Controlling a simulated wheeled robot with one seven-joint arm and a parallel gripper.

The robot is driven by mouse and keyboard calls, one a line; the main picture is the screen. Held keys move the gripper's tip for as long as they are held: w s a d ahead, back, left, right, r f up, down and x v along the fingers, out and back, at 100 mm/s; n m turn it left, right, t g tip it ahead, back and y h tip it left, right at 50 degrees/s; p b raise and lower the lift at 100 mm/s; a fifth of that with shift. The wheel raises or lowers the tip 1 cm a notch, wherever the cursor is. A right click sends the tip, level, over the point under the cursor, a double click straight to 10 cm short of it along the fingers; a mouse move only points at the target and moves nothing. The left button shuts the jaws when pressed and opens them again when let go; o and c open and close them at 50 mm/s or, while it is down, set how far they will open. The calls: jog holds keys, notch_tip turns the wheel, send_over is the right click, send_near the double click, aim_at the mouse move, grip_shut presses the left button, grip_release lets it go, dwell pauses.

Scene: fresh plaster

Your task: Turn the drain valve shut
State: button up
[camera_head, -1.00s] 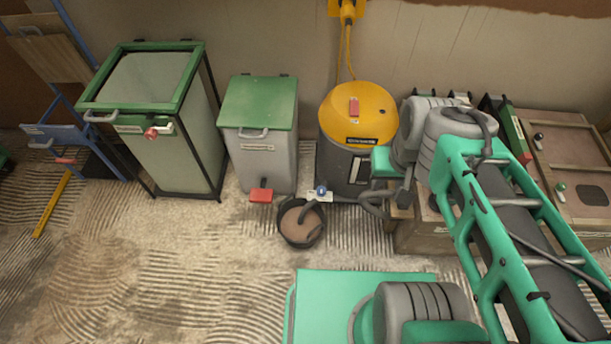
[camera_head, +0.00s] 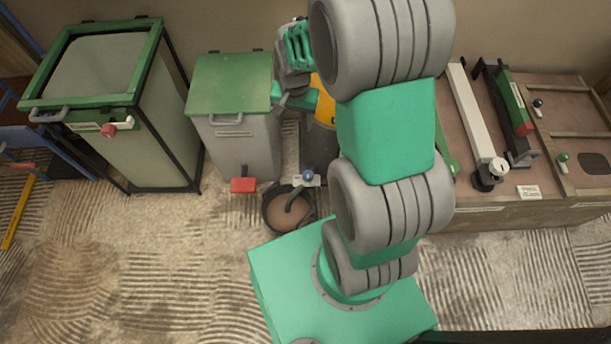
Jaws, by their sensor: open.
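A blue knob (camera_head: 308,176), which looks like the drain valve, sits by a white label low on the front of a yellow and dark grey drum machine (camera_head: 318,150). A dark spout runs from it down to a black bucket (camera_head: 269,222) with brown contents on the floor. I cannot tell from the picture how far the knob is turned. My gripper (camera_head: 283,99) is open, above and behind the knob, between the drum machine and the green-lidded bin. It is apart from the knob. My arm hides most of the drum machine, and the fingers show small.
A grey bin with a green lid (camera_head: 228,82) and red pedal (camera_head: 243,185) stands left of the drum. A green-framed cabinet (camera_head: 150,130) stands farther left. A workbench (camera_head: 530,210) with clamps and levers is at right. The ridged floor in front is open.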

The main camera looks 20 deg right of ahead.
jog(key=w+d+f+m+b, duration=0.1)
jog(key=d+f+m, duration=0.1)
jog(key=f, duration=0.7)
jog(key=w+d+f+m+b, duration=0.1)
jog(key=f+m+b, duration=0.1)
jog(key=f, duration=0.7)
jog(key=m+g+b, duration=0.1)
jog(key=m, duration=0.1)
send_over(308, 174)
notch_tip(308, 174, down, 11)
jog(key=shift+w+r, duration=0.1)
notch_tip(308, 174, down, 8)
jog(key=b, duration=0.3)
jog(key=shift+r, duration=0.1)
jog(key=shift+c, duration=0.6)
grip_shut()
